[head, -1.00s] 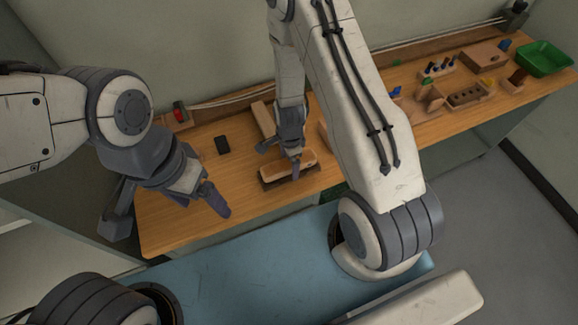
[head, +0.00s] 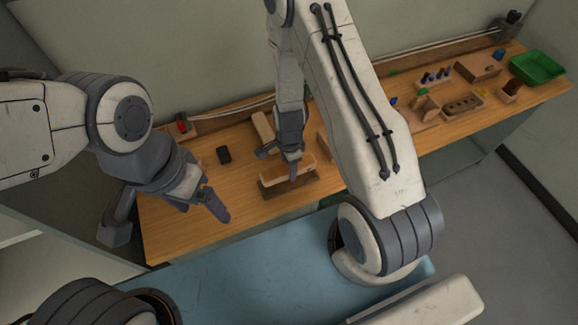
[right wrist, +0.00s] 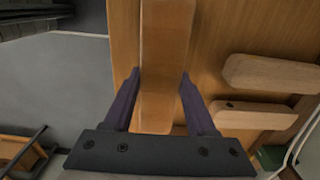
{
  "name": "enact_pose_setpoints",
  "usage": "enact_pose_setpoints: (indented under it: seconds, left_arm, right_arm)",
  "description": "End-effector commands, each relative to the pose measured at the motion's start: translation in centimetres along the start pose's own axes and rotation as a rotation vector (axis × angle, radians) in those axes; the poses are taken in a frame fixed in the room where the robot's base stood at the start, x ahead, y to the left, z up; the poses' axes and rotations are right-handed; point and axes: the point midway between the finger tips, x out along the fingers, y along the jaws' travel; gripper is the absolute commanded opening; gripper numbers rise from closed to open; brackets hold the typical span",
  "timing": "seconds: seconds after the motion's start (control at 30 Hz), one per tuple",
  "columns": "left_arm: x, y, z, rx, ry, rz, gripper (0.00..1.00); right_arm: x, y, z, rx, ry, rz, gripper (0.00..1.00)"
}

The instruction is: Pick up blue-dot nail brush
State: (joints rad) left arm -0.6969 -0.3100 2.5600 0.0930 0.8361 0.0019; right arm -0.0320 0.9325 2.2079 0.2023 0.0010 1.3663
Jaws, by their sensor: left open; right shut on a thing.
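A pale wooden brush body (head: 274,174) is at the front edge of the bench, over a darker brown wooden piece (head: 308,186). My right gripper (head: 292,170) reaches down from above and is shut on this brush body. In the right wrist view the wooden body (right wrist: 166,50) runs lengthwise between the two dark fingers (right wrist: 155,100). I see no blue dot or bristles on it; its underside is hidden. I cannot tell whether it is clear of the piece beneath. My left gripper (head: 205,205) is open and empty, over the bench's left front part.
Farther right are a holed wooden block (head: 463,105), a rack of dark pegs (head: 436,77) and a green tray (head: 538,67). The bench's left front is clear.

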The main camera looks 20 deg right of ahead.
Motion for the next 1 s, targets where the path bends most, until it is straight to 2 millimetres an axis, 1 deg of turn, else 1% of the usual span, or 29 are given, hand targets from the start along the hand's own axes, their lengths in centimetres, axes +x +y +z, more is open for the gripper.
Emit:
enact_pose_setpoints:
  seconds: [0.03,0.07,0.13,0.27,0.43,0.57,0.73,0.8,1.0]
  left_arm:
    - [-1.2,0.1,-0.1,0.0,0.0,0.0,0.82]
    - [-1.5,0.1,-0.1,-0.001,0.0,0.0,0.82]
    - [0.0,0.0,0.0,0.0,0.001,0.0,0.82]
    - [1.3,-0.1,0.1,0.0,-0.001,0.0,0.82]
    - [2.1,-0.2,0.1,0.001,0.0,0.0,0.82]
    - [2.4,-0.2,0.1,0.001,0.0,0.0,0.82]
    - [2.2,-0.2,0.1,0.001,0.0,0.0,0.82]
    - [0.7,-0.1,0.1,0.001,0.0,0.0,0.82]
    - [-1.8,0.1,-0.1,0.003,0.0,0.0,0.82]
  right_arm:
    - [-1.2,0.0,0.0,0.001,0.0,0.0,0.0]
    - [-1.5,0.0,0.0,0.001,0.0,0.0,0.0]
    - [-1.0,0.6,-0.5,0.003,0.0,-0.001,0.0]
    - [-1.9,2.1,-1.3,0.003,0.0,-0.002,0.0]
    - [-3.6,4.2,-2.5,0.003,0.0,-0.002,0.0]
    - [-4.9,6.0,-3.6,0.005,0.0,-0.002,0.0]
    - [-6.7,8.2,-4.9,0.005,0.001,-0.001,0.0]
    - [-7.2,8.4,-5.0,0.001,0.004,0.007,0.0]
    - [-7.7,9.0,-5.5,0.001,0.01,0.009,0.0]
